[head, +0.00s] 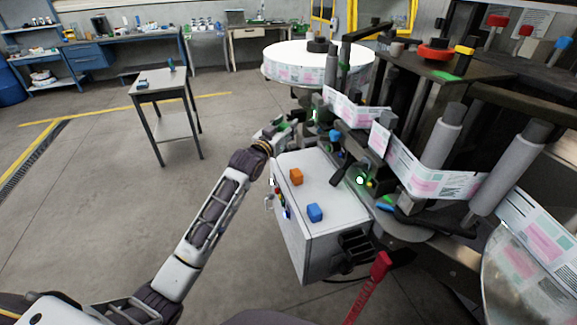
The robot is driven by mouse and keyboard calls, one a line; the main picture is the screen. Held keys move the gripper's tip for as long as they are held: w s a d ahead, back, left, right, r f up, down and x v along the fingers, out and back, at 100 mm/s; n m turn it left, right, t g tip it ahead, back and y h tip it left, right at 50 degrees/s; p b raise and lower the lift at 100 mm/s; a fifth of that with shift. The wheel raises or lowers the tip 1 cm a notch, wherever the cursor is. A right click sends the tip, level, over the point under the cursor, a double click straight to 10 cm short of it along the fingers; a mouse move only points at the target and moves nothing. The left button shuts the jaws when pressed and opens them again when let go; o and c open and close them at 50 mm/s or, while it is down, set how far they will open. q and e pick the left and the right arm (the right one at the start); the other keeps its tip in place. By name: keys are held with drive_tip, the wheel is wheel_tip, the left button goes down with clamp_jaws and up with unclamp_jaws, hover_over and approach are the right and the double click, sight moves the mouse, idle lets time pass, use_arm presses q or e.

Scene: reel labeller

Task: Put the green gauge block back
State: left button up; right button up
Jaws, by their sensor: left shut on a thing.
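My left gripper (287,126) is at the far end of my left arm, just beyond the far left corner of the white box. It is shut on the green gauge block (284,128), which shows only as a small green patch between the fingers. An orange block (296,176) and a blue block (315,212) sit apart on the white box top (325,186), both nearer to me than the gripper. My right gripper is not in view.
The labeller with its label web (425,180) and grey rollers (440,140) stands close on the right. A large white reel (320,53) is behind the gripper. A small grey table (160,84) stands at the left on open floor. A red strap (372,285) hangs in front.

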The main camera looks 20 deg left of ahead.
use_arm(q)
drive_tip(key=shift+s+d, duration=0.15)
drive_tip(key=shift+d, duration=0.05)
drive_tip(key=shift+f, duration=0.45)
wheel_tip(320, 180, down, 4)
drive_tip(key=shift+f, duration=2.7)
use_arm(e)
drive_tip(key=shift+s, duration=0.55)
